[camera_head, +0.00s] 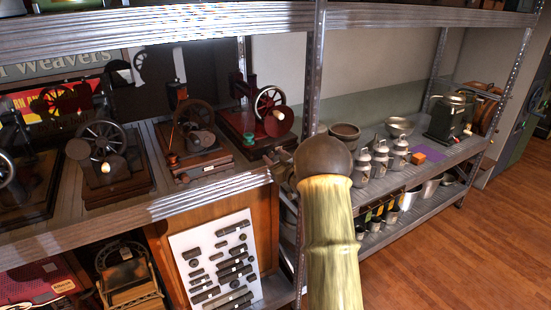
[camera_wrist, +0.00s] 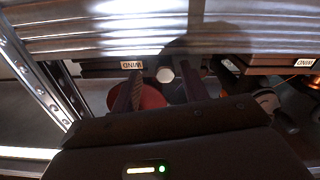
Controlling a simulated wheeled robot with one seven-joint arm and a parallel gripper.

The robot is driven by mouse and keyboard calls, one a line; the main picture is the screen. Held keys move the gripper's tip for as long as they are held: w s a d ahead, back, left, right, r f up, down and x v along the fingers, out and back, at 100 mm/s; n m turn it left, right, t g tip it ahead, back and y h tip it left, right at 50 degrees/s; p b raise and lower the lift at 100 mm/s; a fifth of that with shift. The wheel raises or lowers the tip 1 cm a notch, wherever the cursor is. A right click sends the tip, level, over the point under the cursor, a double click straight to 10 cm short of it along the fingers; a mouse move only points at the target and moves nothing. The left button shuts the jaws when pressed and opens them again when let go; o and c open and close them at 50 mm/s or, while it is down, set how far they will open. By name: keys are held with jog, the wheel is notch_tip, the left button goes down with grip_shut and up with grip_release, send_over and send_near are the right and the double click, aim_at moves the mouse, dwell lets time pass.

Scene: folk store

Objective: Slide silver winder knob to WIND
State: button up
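A small silver winder knob (camera_wrist: 165,75) shows in the wrist view on a dark base edge under the ribbed metal shelf strip. A WIND label (camera_wrist: 131,65), upside down in this view, is just left of it. My gripper (camera_wrist: 160,85) is open, with one dark finger on each side of the knob. I cannot tell whether either fingertip touches it. A dark red round part (camera_wrist: 148,97) shows behind the fingers. In the head view, a red winder machine (camera_head: 262,110) stands near the shelf post; its knob cannot be made out, and my gripper is not seen there.
Other wheel machines (camera_head: 101,150) stand to the left on the ribbed metal shelf (camera_head: 90,229). A second WIND label (camera_wrist: 304,62) is at right in the wrist view. A metal post (camera_head: 312,70) rises beside the red machine. Pots and milk cans (camera_head: 380,155) are further right.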

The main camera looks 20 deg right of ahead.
jog(key=shift+a, duration=0.1)
jog(key=shift+s+f+b, duration=0.15)
jog(key=shift+s+b, duration=0.15)
jog(key=shift+s, duration=0.35)
jog(key=s+d+b, duration=0.2)
jog(key=s+b, duration=0.2)
jog(key=s, duration=1.2)
jog(key=shift+b, duration=0.3)
jog(key=s+a+f+m+g+h+p, duration=0.1)
jog(key=s+a+f+m+g+h, duration=0.1)
jog(key=s+a+f+g, duration=0.3)
jog(key=s+a+f+m+g+h, duration=0.1)
jog(key=s+a+f+g, duration=0.1)
jog(key=a+g, duration=0.3)
jog(key=s+a+f+g, duration=0.1)
jog(key=s+a+g, duration=0.1)
jog(key=s+a, duration=0.3)
jog(key=s+a+f+g+y, duration=0.1)
jog(key=s+a+f+g, duration=0.1)
jog(key=s+a, duration=0.4)
jog(key=s+g, duration=0.1)
jog(key=s, duration=0.2)
jog(key=shift+s+m, duration=0.3)
